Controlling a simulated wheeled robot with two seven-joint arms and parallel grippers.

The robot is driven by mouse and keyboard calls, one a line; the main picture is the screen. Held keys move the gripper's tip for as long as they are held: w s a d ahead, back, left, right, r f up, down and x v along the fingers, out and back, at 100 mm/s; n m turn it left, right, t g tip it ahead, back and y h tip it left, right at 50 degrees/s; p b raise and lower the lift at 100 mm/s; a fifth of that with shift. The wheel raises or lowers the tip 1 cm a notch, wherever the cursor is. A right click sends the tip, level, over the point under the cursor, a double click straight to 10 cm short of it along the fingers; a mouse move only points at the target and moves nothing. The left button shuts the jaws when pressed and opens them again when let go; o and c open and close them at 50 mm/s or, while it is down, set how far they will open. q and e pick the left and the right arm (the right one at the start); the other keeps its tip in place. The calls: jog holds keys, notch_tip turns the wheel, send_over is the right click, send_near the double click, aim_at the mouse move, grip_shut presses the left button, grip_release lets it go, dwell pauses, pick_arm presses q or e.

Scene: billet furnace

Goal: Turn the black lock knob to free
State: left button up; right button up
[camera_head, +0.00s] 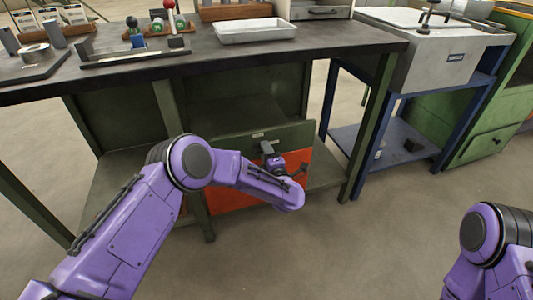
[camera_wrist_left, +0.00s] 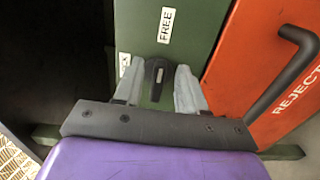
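The black lock knob (camera_wrist_left: 154,72) is on a green panel (camera_wrist_left: 195,50) in the left wrist view. A white FREE label (camera_wrist_left: 166,25) is above it. A second white label (camera_wrist_left: 124,63) lies to its left, partly covered by a finger. My left gripper (camera_wrist_left: 158,85) is open, with one pale finger on each side of the knob. Gaps show between the fingers and the knob, and I cannot tell whether either touches it. In the head view my left gripper (camera_head: 285,163) is at the green drawer front under the bench, and the knob is not clearly visible there. My right gripper is out of view.
An orange REJECT panel (camera_wrist_left: 265,75) with a black bar handle (camera_wrist_left: 288,75) is right of the green panel. The bench top (camera_head: 200,58) above holds a white tray (camera_head: 254,30). A bench leg (camera_head: 372,125) stands to the right. The floor in front is clear.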

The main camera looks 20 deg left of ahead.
pick_arm(q)
jog(key=p+v, duration=0.2)
jog(key=v, duration=0.8)
jog(key=shift+s+d, duration=0.2)
